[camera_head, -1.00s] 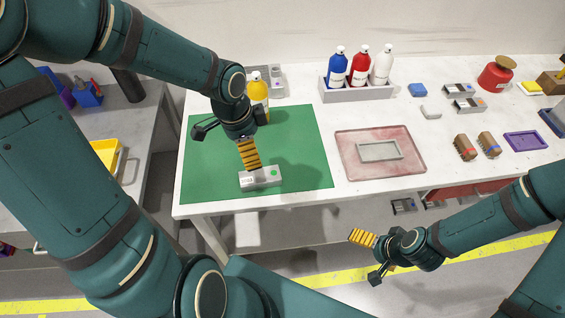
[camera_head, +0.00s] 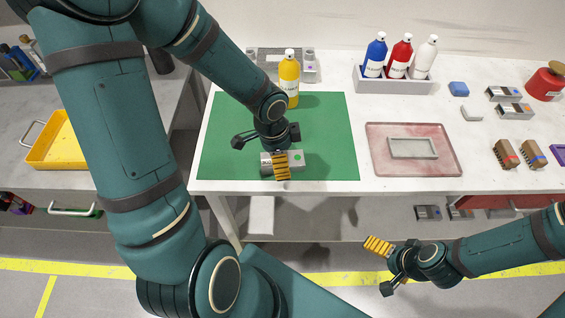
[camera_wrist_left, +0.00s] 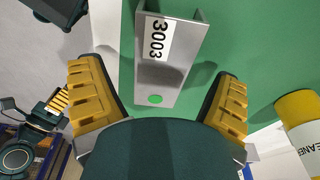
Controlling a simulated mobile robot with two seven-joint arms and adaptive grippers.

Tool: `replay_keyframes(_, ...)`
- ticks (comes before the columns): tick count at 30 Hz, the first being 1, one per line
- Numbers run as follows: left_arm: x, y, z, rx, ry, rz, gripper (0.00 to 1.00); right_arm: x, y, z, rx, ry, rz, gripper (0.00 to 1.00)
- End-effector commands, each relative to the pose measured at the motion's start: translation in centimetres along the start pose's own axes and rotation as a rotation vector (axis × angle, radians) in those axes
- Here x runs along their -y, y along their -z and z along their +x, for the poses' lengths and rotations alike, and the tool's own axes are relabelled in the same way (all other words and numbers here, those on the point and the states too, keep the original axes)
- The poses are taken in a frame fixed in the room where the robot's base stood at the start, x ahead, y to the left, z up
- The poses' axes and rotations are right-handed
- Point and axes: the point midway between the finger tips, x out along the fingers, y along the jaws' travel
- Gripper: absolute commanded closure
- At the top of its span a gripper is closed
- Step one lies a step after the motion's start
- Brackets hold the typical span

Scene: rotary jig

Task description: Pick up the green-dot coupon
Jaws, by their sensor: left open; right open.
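The green-dot coupon (camera_head: 295,161) is a grey metal channel piece with a green dot and a white number label. It lies on the green mat (camera_head: 325,130) near the mat's front edge. In the left wrist view the coupon (camera_wrist_left: 170,60) lies between the yellow finger pads, with its label reading 3003 and its green dot nearest the palm. My left gripper (camera_wrist_left: 160,110) is open around it, with gaps on both sides; it also shows over the coupon in the head view (camera_head: 282,165). My right gripper (camera_head: 383,265) is open and empty, in front of the table.
A yellow bottle (camera_head: 289,80) stands behind my left gripper. A red tray (camera_head: 440,130) with a grey frame (camera_head: 413,148) lies to the right. Blue, red and white bottles stand in a grey rack (camera_head: 395,85). Several small parts lie further right.

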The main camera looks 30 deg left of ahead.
Motion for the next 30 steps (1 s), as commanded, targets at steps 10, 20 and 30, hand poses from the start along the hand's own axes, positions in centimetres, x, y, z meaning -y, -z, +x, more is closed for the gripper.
replay_keyframes(10, 0.07, 0.06, 1.8, -0.001, 0.001, 0.001, 0.11, -0.32, 0.13, 0.86, -0.005, 0.0, 0.0, 0.0)
replay_keyframes(20, 0.07, 0.06, 1.78, -0.001, 0.001, 0.001, 0.9, -0.32, 0.14, 0.85, -0.005, 0.0, 0.0, 0.0)
replay_keyframes(30, 0.12, 0.18, 1.01, -0.002, 0.003, -0.001, 0.9, -0.18, 0.13, 0.46, -0.004, 0.0, 0.0, 0.0)
